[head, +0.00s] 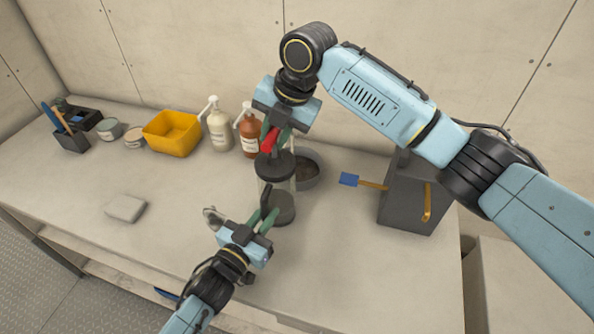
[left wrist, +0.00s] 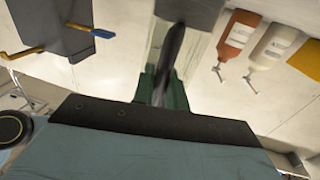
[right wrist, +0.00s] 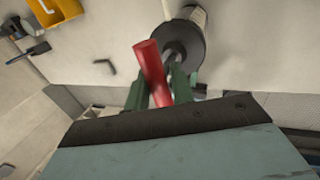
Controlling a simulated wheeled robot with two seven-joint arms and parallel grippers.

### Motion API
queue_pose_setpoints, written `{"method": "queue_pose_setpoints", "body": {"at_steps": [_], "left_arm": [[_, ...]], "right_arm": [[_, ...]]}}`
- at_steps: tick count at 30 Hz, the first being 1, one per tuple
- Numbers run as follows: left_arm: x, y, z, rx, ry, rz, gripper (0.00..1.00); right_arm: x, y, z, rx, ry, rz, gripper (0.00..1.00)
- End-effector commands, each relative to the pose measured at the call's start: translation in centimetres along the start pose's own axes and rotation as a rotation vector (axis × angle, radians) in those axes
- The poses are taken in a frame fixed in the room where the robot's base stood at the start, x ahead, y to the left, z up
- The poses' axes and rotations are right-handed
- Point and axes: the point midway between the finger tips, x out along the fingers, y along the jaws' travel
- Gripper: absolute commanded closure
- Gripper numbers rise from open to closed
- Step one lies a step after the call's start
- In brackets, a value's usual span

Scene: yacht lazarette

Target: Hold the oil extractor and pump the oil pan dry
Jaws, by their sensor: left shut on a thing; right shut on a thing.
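The oil extractor (head: 278,172) is a clear cylinder with a black lid, a dark base and a red pump handle (head: 269,141), upright on the bench. My left gripper (head: 266,216) is shut on its black side handle (left wrist: 172,55), low at the front. My right gripper (head: 275,136) is above the lid, shut on the red pump handle, which also shows in the right wrist view (right wrist: 150,68). The round dark oil pan (head: 307,171) stands behind the extractor, partly hidden by it. I cannot tell how much oil is in it.
A yellow bin (head: 172,132), a white pump bottle (head: 216,128) and a brown pump bottle (head: 250,132) stand at the back. A grey box (head: 405,200) with a blue-ended tool is at right. A grey cloth (head: 125,208) lies at left. The front left bench is mostly clear.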

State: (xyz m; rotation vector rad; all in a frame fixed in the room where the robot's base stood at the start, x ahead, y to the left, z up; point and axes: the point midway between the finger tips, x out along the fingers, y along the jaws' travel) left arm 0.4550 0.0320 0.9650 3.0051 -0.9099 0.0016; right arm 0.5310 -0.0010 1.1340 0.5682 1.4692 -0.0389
Motion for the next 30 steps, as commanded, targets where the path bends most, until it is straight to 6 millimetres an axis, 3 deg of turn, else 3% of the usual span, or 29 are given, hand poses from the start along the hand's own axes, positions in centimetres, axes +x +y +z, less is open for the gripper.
{"method": "queue_pose_setpoints", "body": {"at_steps": [20, 30], "left_arm": [[-0.1, 0.2, 0.2, -0.003, -0.006, 0.003, 1.0], [-0.1, 0.3, 0.2, -0.003, -0.006, 0.003, 1.0]], "right_arm": [[-4.4, 2.0, 0.0, -0.005, -0.009, 0.018, 1.0], [-4.3, 1.9, 0.0, -0.004, -0.007, 0.015, 1.0]]}}
